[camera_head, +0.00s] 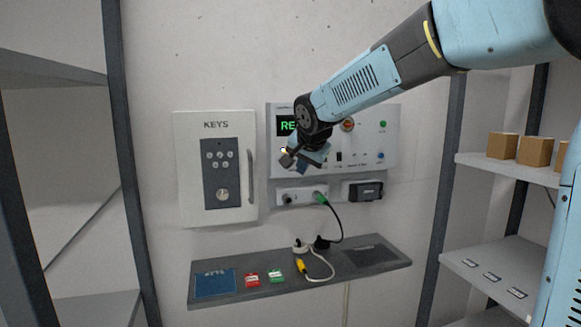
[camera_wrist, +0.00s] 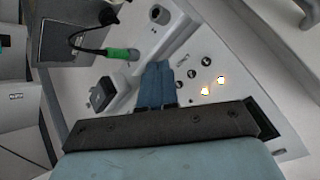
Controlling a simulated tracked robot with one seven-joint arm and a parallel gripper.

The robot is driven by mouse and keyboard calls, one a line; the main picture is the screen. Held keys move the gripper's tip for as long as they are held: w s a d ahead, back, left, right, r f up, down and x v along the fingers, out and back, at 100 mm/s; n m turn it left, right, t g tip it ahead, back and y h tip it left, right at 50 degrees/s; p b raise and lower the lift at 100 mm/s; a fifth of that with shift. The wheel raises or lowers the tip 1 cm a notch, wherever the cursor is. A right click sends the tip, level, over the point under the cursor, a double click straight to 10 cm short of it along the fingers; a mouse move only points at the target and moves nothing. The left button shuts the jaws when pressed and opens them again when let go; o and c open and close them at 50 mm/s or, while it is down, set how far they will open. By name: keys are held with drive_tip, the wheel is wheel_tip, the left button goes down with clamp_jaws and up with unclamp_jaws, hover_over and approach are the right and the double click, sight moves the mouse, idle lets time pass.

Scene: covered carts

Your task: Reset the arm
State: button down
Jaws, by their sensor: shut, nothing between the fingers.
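My arm reaches in from the upper right in the head view. My gripper (camera_head: 290,160) is in front of the left part of the white wall panel (camera_head: 365,112), pointing left and down. In the wrist view its blue fingers (camera_wrist: 156,84) are together and hold nothing. The panel has a green-lit display (camera_head: 286,126), partly hidden by my wrist, and several knobs and buttons. In the wrist view two glowing spots (camera_wrist: 213,86) show on the panel. I cannot tell whether the fingers touch the panel.
A closed key cabinet (camera_head: 216,168) hangs left. A green plug with a black cable (camera_head: 320,198) sits in the socket strip below the panel. A grey shelf (camera_head: 330,276) holds a blue mat, red and green tags and cables. Racks stand at both sides; boxes (camera_head: 536,151) sit right.

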drive_tip(key=s+d+f+n+g+h, duration=0.1)
drive_tip(key=s+d+f+n, duration=0.1)
drive_tip(key=s+d, duration=1.25)
drive_tip(key=s+d+f+n+g, duration=0.1)
drive_tip(key=s+d+f, duration=0.1)
drive_tip(key=s, duration=0.6)
drive_tip(key=s+d+f+n+g, duration=0.1)
drive_tip(key=s+d+f+n, duration=0.1)
drive_tip(key=s, duration=0.7)
wheel_tip(320, 180, down, 2)
drive_tip(key=shift+s+d+f+h, duration=0.25)
drive_tip(key=shift+d+h, duration=0.05)
drive_tip(key=shift+d, duration=0.4)
drive_tip(key=shift+w, duration=0.1)
